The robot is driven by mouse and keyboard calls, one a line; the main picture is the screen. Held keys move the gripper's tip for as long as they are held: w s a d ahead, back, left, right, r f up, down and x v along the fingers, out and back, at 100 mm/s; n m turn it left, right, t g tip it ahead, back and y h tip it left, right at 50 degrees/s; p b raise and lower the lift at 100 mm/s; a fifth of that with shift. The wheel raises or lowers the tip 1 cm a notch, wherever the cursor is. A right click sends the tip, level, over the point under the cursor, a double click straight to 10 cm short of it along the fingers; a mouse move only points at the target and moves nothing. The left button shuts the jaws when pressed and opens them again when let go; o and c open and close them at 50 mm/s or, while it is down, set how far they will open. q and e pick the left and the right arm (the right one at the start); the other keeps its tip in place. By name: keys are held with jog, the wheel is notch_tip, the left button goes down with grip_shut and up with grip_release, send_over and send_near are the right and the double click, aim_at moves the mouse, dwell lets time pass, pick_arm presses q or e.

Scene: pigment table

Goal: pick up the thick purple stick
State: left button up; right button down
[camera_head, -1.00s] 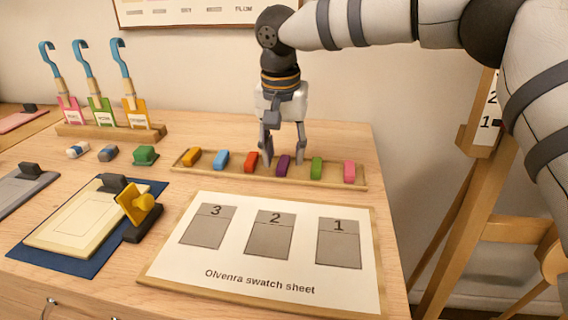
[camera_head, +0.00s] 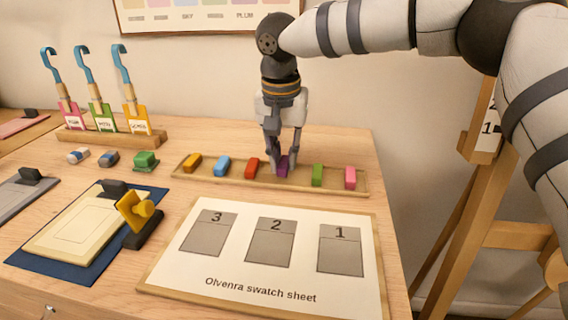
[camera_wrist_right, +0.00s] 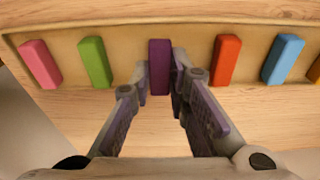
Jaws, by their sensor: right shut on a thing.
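The thick purple stick (camera_head: 283,167) is in the wooden tray (camera_head: 335,189), between the red and green sticks. My right gripper (camera_head: 284,170) reaches down from above with its fingers closed on the stick's sides, one finger on each side. In the right wrist view the purple stick (camera_wrist_right: 159,66) stands between the two fingertips of the right gripper (camera_wrist_right: 159,75). The fingers partly hide it in the head view. It appears to be still in the tray. My left gripper is not in view.
In the tray are also orange (camera_head: 192,163), blue (camera_head: 222,166), red (camera_head: 252,168), green (camera_head: 317,175) and pink (camera_head: 350,177) sticks. The swatch sheet (camera_head: 210,268) lies in front.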

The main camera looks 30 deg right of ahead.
notch_tip(320, 180, up, 2)
jog(key=shift+r, duration=0.1)
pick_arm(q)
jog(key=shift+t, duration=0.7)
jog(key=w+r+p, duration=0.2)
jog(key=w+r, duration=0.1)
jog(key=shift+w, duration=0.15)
pick_arm(e)
jog(key=s+a+r, duration=0.3)
jog(key=s+r, duration=0.1)
jog(key=s, duration=0.2)
jog(key=s+a+r, duration=0.2)
jog(key=s+r, duration=0.3)
jog(key=s, duration=0.1)
jog(key=shift+s+a+r, duration=0.25)
jog(key=shift+s+a, duration=0.15)
jog(key=c, duration=2.2)
grip_release()
grip_shut()
jog(key=shift+f, duration=0.15)
